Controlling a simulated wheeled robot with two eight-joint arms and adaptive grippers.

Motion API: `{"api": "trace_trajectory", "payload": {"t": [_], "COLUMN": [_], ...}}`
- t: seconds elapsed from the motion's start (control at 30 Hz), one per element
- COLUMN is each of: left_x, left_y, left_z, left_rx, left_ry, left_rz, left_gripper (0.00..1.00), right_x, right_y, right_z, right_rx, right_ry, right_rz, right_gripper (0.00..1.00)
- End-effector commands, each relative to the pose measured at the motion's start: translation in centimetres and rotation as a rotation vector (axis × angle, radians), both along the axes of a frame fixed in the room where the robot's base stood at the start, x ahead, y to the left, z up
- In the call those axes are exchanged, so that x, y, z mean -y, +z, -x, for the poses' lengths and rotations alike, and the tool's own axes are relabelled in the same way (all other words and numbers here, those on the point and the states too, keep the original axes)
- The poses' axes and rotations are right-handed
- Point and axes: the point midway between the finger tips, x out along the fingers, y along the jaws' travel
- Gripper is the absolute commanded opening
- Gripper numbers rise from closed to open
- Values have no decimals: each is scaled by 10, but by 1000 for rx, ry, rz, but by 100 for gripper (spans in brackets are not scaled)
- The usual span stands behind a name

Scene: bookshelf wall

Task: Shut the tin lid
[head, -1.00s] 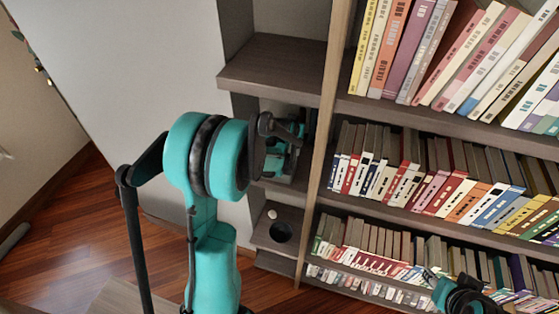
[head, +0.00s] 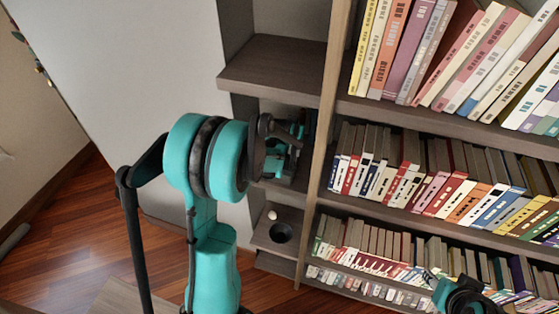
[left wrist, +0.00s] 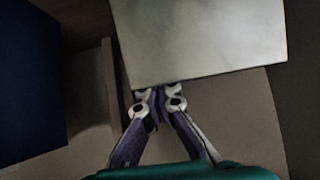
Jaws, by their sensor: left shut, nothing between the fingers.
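In the left wrist view a pale grey, flat rectangular panel (left wrist: 205,40), probably the tin lid, fills the upper middle. My left gripper (left wrist: 160,92) is shut and empty, with its purple and white fingers at the panel's lower edge. They look to touch it or nearly so. In the head view my left arm reaches into a shelf compartment, where turquoise and black parts of it (head: 283,150) show. The tin cannot be made out there, hidden by the arm and shadow. My right gripper (head: 466,299) is at the bottom right edge, partly cut off.
The compartment lies between an upper shelf board (head: 275,66) and a lower shelf with a dark round opening or cup (head: 281,233) and a small white object (head: 272,215). Rows of books (head: 400,180) fill the right. A dark blue block (left wrist: 28,90) stands left in the wrist view.

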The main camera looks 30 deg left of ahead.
Motion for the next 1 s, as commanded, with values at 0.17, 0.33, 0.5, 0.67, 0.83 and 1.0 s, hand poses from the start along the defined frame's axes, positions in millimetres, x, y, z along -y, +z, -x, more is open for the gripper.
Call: {"api": "trace_trajectory", "payload": {"t": [0.17,0.33,0.5,0.67,0.83,1.0], "left_x": [2,3,4,4,5,6], "left_y": [-8,-8,-7,-6,-6,-5], "left_z": [6,10,14,18,22,26], "left_rx": [-22,-22,-22,-22,-23,-23], "left_ry": [-1,-1,-1,-1,-1,-1], "left_rz": [5,5,5,5,5,5], "left_gripper": [0,0,0,0,0,0], "right_x": [0,0,0,0,0,0], "right_y": [-2,-2,-2,-2,-2,-2], "right_z": [0,0,0,0,0,0], "right_rx": [0,0,0,0,0,0], "right_ry": [0,0,0,0,0,0], "right_rz": [0,0,0,0,0,0], "right_gripper": [40,40,40,40,40,40]}}
